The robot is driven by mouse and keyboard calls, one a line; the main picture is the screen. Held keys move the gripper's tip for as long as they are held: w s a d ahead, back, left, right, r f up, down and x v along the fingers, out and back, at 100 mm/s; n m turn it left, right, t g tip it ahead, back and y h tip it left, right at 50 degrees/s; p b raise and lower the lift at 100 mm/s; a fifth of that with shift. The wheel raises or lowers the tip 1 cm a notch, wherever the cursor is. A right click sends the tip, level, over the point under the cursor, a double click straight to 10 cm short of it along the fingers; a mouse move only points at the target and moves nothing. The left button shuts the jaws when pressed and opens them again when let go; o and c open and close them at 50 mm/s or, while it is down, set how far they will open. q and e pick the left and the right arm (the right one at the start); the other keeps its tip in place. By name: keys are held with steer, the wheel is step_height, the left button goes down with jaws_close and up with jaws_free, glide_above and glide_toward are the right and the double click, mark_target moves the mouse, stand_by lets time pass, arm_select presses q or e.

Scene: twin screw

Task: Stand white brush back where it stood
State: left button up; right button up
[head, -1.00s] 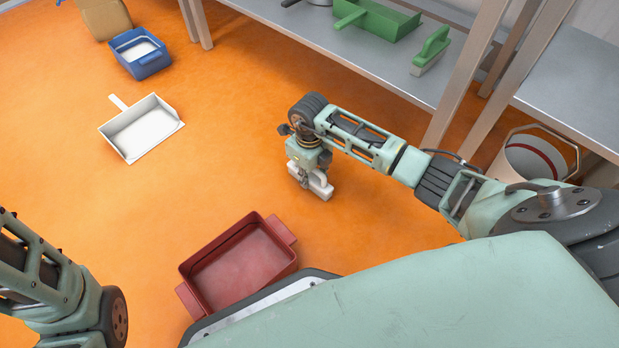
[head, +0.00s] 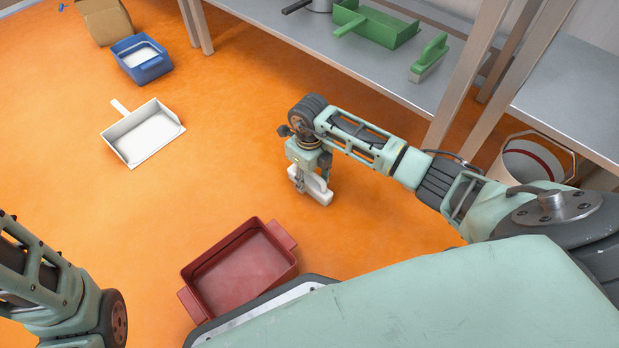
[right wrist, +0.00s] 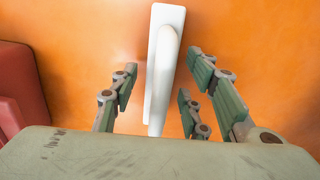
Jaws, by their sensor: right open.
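The white brush (head: 319,193) is on the orange floor, below my right gripper (head: 312,178). In the right wrist view the white brush (right wrist: 163,60) shows from above, its long handle over a wider base; it looks upright, but its bristles are hidden. My right gripper (right wrist: 165,88) is open, with fingers on both sides of the brush and visible gaps between. A white dustpan (head: 143,133) lies on the floor to the left, apart from the brush. My left arm shows at lower left, but its gripper is out of view.
A red tray (head: 240,268) is on the floor near my base. A blue bin (head: 141,60) and a cardboard box (head: 104,22) are at far left. A shelf (head: 385,72) holds a green dustpan (head: 377,27) and green brush (head: 430,57). A white bucket (head: 530,160) stands at right.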

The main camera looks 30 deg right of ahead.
step_height(320, 180, up, 10)
steer(key=p, duration=0.5)
steer(key=shift+r+p, duration=0.2)
steer(key=shift+p, duration=0.15)
